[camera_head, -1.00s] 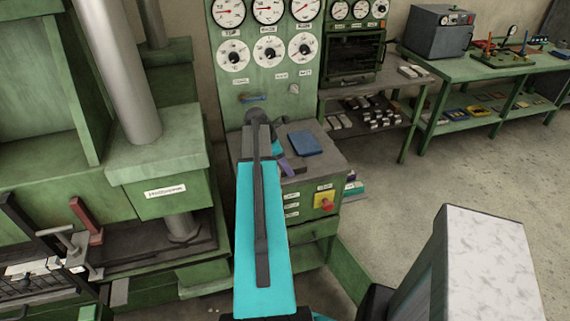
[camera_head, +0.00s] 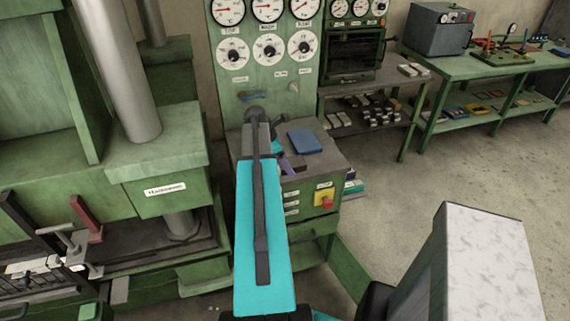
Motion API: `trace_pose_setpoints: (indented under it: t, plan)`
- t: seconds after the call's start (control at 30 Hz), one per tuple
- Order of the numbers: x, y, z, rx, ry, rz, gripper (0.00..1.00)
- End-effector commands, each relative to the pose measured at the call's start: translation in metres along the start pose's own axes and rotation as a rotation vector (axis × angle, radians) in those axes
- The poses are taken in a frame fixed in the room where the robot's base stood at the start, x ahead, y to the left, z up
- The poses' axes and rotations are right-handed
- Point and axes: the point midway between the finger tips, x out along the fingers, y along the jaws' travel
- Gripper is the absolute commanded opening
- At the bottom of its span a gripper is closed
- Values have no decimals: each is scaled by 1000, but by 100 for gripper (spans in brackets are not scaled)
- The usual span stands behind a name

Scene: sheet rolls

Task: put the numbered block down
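I cannot make out a numbered block that I can single out in this view. My cyan arm reaches away from me to a green control console (camera_head: 322,157) with a dark grey top. The far end of my arm is mostly hidden behind its own link. I cannot tell whether the purple piece is held, lying there or part of my gripper. My fingertips cannot be made out. A flat blue object (camera_head: 305,141) lies on the console top.
Gauges and dials (camera_head: 268,50) stand on a green panel behind the console. A red knob (camera_head: 326,202) is on its front. Several small blocks (camera_head: 382,115) lie on a shelf right of it. A green press (camera_head: 160,150) stands left. Open floor (camera_head: 450,190) lies right.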

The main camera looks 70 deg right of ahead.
Motion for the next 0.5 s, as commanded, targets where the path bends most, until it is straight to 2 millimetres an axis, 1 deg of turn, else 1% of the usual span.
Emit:
trace_pose_setpoints:
  t: [0.27,0.5]
  plan:
    - [-18,0,0,0,0,2,72]
    - [-45,1,-1,-1,-1,3,72]
